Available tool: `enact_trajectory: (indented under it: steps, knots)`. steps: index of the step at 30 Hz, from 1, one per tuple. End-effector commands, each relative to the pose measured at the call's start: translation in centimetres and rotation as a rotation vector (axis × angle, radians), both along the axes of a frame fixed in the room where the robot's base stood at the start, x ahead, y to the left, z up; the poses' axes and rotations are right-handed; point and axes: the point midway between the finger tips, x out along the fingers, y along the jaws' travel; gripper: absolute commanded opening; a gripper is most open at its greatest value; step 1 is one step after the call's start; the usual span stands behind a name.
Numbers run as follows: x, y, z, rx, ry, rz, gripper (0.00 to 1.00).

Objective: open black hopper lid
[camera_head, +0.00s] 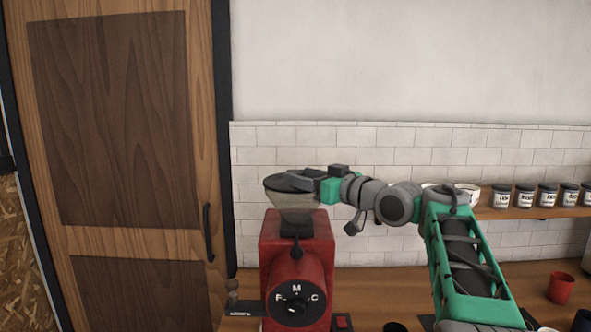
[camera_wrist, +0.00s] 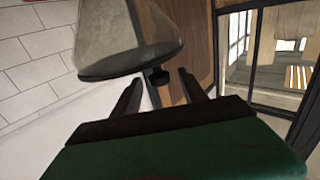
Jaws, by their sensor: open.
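A red grinder (camera_head: 297,260) stands on the wooden counter, with a translucent hopper (camera_head: 292,203) on top. The black hopper lid (camera_head: 286,183) lies over the hopper's mouth and looks shut. My gripper (camera_head: 312,178) reaches in from the right at lid height, and its dark fingers partly overlap the lid in the head view. In the wrist view, the hopper (camera_wrist: 132,35) appears upside down, and a small black tab (camera_wrist: 157,76) shows at its rim. My open fingers (camera_wrist: 159,78) lie on either side of this tab. I cannot tell whether they touch it.
A wall shelf (camera_head: 540,211) with several labelled jars (camera_head: 547,195) and white cups is at the right. A red cup (camera_head: 561,288) stands on the counter (camera_head: 380,290). A wooden door (camera_head: 115,140) is at the left. The white tiled wall (camera_head: 340,155) is behind the grinder.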

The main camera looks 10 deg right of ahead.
Motion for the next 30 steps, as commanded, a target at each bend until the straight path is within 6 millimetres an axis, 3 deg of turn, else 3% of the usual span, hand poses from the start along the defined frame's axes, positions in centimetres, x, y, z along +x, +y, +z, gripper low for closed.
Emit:
enact_trajectory:
  steps: [5,13,30]
  knots:
    - [1.8,1.2,0.1,0.000,0.001,0.001,0.50]
    - [2.0,1.4,0.0,0.000,0.000,0.000,0.50]
    - [2.0,1.4,0.0,0.000,0.000,0.001,0.03]
